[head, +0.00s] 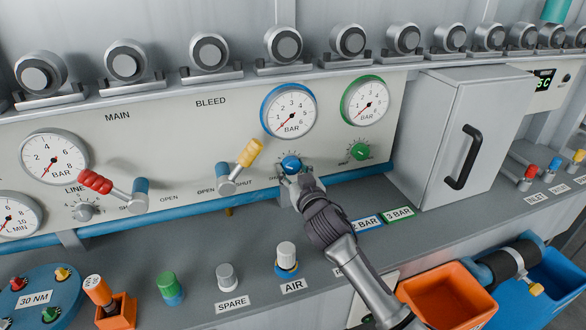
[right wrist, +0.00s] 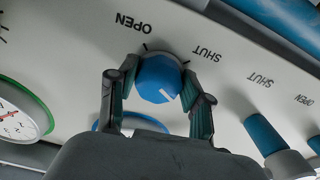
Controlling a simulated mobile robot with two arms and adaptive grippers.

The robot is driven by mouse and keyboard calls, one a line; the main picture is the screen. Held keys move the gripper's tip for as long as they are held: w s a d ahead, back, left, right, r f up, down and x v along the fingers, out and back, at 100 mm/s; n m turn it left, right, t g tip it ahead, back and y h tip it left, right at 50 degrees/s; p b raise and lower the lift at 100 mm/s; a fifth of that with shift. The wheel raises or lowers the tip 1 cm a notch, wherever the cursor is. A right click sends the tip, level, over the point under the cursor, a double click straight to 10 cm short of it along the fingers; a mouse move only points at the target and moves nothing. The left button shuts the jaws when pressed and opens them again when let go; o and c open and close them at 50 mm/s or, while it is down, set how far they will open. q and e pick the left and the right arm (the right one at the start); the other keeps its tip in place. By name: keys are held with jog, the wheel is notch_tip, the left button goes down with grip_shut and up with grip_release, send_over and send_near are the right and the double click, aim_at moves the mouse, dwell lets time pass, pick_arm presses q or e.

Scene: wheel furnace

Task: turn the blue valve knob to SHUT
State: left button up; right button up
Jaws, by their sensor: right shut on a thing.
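The blue valve knob (head: 291,163) sits on the pale panel below the blue-rimmed gauge. My right gripper (head: 296,180) is at the knob from below and in front, shut on it. In the right wrist view the blue knob (right wrist: 157,80) lies between the two fingers of my right gripper (right wrist: 158,98), one on each side. A short white mark shows at the knob's lower right in that view. The upside-down OPEN label (right wrist: 133,22) is up and left of the knob, the SHUT label (right wrist: 207,54) up and right. My left gripper is out of view.
A yellow-handled valve (head: 240,166) stands left of the knob, and a green knob (head: 360,152) to its right. A red-handled valve (head: 113,190) is further left. A grey cabinet (head: 458,135) stands right.

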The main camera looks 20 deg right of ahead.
jog(key=n+p, duration=0.1)
jog(key=n, duration=0.2)
jog(key=shift+r, duration=0.1)
jog(key=n+p, duration=0.2)
jog(key=n, duration=0.3)
jog(key=shift+d, duration=0.1)
jog(key=n+p, duration=0.1)
jog(key=n, duration=0.3)
jog(key=shift+r, duration=0.1)
jog(key=shift+n+p, duration=0.6)
jog(key=shift+n, duration=0.8)
jog(key=o, duration=1.1)
jog(key=shift+o, duration=0.2)
